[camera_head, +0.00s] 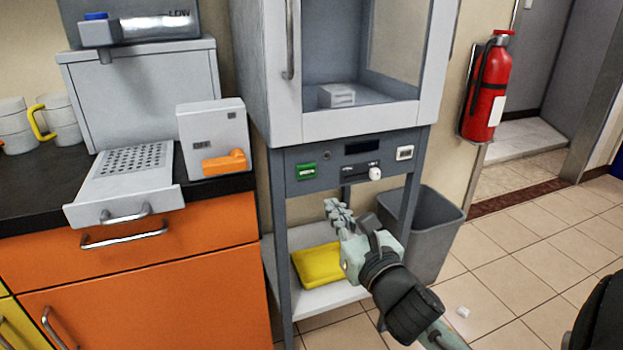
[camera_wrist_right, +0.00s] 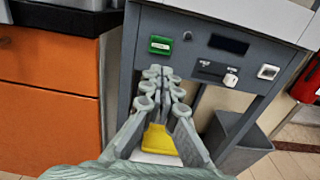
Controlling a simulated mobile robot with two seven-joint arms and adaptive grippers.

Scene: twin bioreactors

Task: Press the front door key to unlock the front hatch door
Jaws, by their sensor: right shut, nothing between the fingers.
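The control panel (camera_head: 345,164) of the grey cabinet carries a green button (camera_head: 306,172) at its left, a small round dark knob, a dark display, a slot with a white knob (camera_head: 375,173), and a white square key (camera_head: 405,153) at its right. I cannot read which one is the front door key. The hatch door (camera_head: 283,75) with its vertical handle is above the panel and looks shut. My right gripper (camera_head: 338,212) is shut and empty, below and in front of the panel, apart from it. In the right wrist view its fingertips (camera_wrist_right: 161,76) point toward the panel, just below the green button (camera_wrist_right: 160,44). My left gripper is out of view.
A yellow folded item (camera_head: 318,264) lies on the cabinet's lower shelf. A grey bin (camera_head: 437,230) stands right of the cabinet. A counter with orange fronts (camera_head: 150,270) is on the left. A fire extinguisher (camera_head: 489,88) hangs at the right.

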